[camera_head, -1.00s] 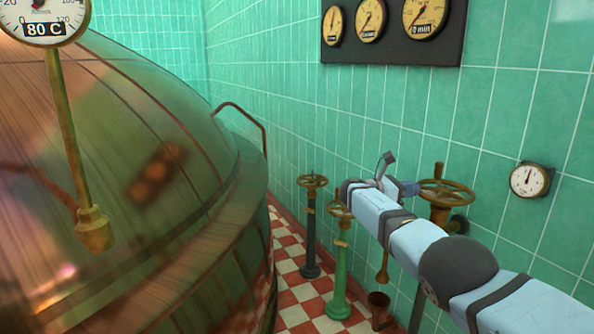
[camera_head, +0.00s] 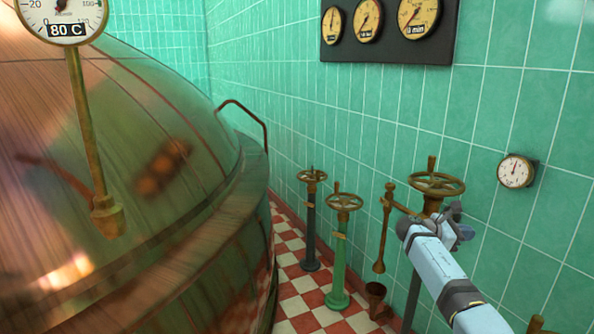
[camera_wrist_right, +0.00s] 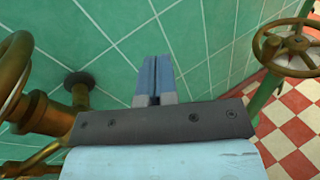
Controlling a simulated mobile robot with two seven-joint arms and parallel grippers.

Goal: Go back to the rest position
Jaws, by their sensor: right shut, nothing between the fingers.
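My right arm comes in from the lower right in the head view. Its gripper (camera_head: 460,228) is just in front of the brass valve with a handwheel (camera_head: 437,184) by the tiled wall. In the right wrist view the two blue-grey fingers (camera_wrist_right: 155,80) lie together, with nothing between them. They point toward the green wall tiles. Part of a handwheel (camera_wrist_right: 15,70) shows at the left of that view, close beside the gripper. I cannot tell if it touches. My left gripper is in neither view.
A large copper kettle (camera_head: 150,190) with a thermometer (camera_head: 62,18) reading 80 C fills the left. A dark valve post (camera_head: 311,225) and a green one (camera_head: 340,250) stand on the checkered floor. A gauge panel (camera_head: 387,50) and a small gauge (camera_head: 516,170) hang on the wall.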

